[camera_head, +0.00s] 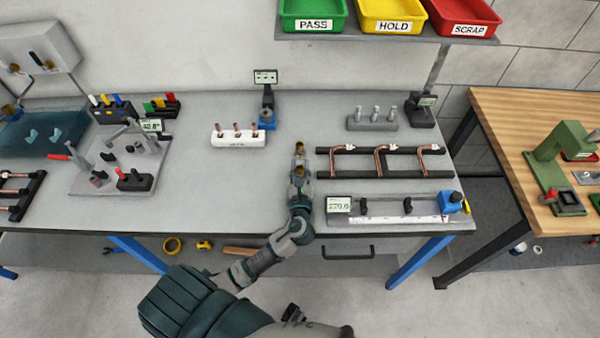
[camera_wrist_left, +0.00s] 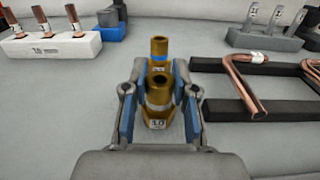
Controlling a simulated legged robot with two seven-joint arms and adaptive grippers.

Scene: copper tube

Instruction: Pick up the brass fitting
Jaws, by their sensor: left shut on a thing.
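My left gripper (camera_head: 299,174) reaches over the grey bench from the front. In the left wrist view, its blue-padded fingers (camera_wrist_left: 158,100) are closed around a brass fitting (camera_wrist_left: 158,92), upright, with an open top and a white label reading 10 at its base. A second brass fitting (camera_wrist_left: 159,47) with a blue band stands just behind it. In the head view the brass parts are small, and the rear one (camera_head: 299,148) shows beyond the fingers. I cannot tell whether the held fitting still touches the bench. My right gripper is not in view.
A black rack with bent copper tubes (camera_head: 380,162) lies close to the right. A measuring slide (camera_head: 390,208) is in front of it. A white block with copper stubs (camera_head: 238,137) stands to the left. Bare bench (camera_head: 225,190) lies left of the gripper.

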